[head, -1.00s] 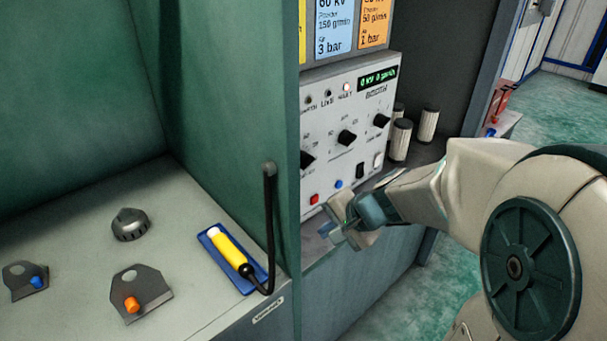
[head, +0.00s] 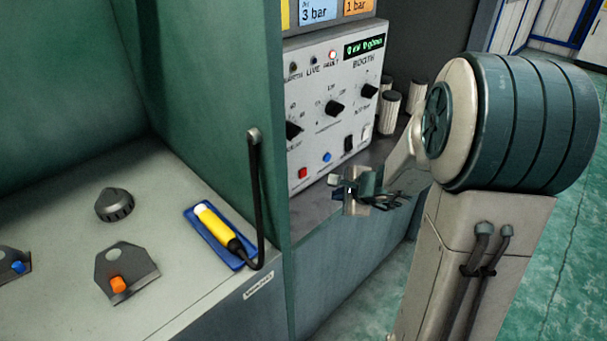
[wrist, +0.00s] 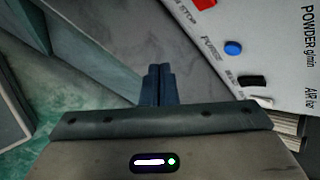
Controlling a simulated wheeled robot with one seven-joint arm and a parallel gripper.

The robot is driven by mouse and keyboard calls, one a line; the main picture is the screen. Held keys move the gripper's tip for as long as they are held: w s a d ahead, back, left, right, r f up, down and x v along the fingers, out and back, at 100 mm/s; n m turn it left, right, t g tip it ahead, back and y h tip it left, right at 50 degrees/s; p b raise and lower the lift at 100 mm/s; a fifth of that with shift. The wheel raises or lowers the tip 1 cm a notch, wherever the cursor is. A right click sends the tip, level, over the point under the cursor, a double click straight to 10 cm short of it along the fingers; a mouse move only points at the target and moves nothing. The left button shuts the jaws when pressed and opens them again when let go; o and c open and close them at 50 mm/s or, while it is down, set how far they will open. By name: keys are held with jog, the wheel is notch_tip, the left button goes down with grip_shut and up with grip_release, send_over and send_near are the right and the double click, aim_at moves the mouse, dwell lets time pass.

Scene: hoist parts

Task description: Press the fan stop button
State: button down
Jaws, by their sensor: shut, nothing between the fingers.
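The red button (head: 303,173) sits at the lower left of the white control panel (head: 315,110). It also shows cut off at the top edge of the wrist view (wrist: 205,3), beside lettering that ends in "STOP". My gripper (head: 335,180) is in front of the panel's lower edge, to the right of and slightly below the red button in the head view. In the wrist view its fingers (wrist: 158,69) are together with nothing between them. They point over the grey shelf and appear apart from the panel.
A blue button (head: 327,157) marked "PURGE" and a black switch (head: 348,143) are to the right of the red button. Pale cylinders (head: 388,110) stand beyond the panel. A green partition (head: 260,150) borders the panel's left side. A yellow-handled tool (head: 217,226) lies on the left bench.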

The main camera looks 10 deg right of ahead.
jog(key=p, duration=0.1)
send_near(303, 179)
jog(key=f, duration=0.3)
jog(key=shift+w+d+f, duration=0.1)
jog(key=shift+w, duration=0.2)
jog(key=shift+w+a, duration=0.35)
jog(key=shift+w, duration=0.15)
jog(key=shift+w, duration=0.1)
dwell(1.3)
jog(key=shift+w+a, duration=0.2)
jog(key=shift+w, duration=0.05)
jog(key=shift+w+a, duration=0.3)
jog(key=shift+w, duration=0.05)
dwell(0.8)
jog(key=shift+s+d, duration=0.1)
jog(key=shift+s+d+b, duration=0.4)
jog(key=shift+s, duration=0.2)
jog(key=shift+s+d, duration=0.1)
